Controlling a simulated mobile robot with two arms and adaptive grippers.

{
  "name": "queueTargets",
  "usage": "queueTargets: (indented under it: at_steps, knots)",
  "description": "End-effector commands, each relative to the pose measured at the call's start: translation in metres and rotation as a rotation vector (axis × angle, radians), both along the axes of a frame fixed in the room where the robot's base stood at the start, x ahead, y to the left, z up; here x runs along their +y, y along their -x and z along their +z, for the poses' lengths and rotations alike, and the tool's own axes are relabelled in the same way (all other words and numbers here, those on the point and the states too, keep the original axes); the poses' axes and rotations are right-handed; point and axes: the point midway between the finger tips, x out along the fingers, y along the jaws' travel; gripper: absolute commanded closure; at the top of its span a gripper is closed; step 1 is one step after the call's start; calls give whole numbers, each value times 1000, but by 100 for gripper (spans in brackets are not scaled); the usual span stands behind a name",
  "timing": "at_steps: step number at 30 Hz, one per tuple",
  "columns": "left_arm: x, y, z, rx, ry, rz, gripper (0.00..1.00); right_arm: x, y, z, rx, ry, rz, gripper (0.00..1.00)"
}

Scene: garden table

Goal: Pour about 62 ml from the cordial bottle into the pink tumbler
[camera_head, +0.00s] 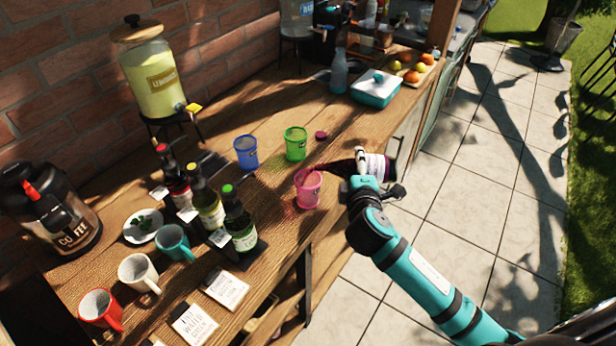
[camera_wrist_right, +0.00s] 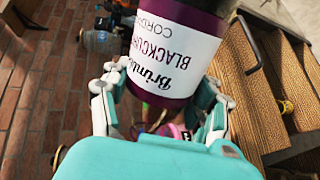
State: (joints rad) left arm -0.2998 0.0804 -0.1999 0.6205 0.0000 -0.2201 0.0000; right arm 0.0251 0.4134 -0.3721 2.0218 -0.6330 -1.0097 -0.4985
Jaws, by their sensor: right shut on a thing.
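The cordial bottle (camera_head: 375,167), dark with a white label, lies tipped almost level in my right gripper (camera_head: 366,184), its neck pointing left. Its label reads "Blackcurrant" in part in the right wrist view (camera_wrist_right: 172,52), where my right gripper (camera_wrist_right: 160,95) is shut around the bottle. The pink tumbler (camera_head: 308,190) stands upright on the table, below and near the bottle's neck. I cannot make out a stream or the level inside the tumbler. A small dark red cap (camera_head: 321,135) lies on the table. My left gripper is out of view.
A blue tumbler (camera_head: 246,152) and a green tumbler (camera_head: 296,144) stand behind the pink one. Several dark bottles (camera_head: 240,228) stand to the left, with mugs (camera_head: 174,243) in front. A lemonade dispenser (camera_head: 155,75) is at the back; a teal-and-white box (camera_head: 376,88) sits at the far right.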

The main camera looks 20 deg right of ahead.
Motion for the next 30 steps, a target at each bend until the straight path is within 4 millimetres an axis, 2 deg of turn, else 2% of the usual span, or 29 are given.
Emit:
queueTargets:
  at_steps: [30]
  knots:
    - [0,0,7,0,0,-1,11,-7,1,4,7,28,1,94]
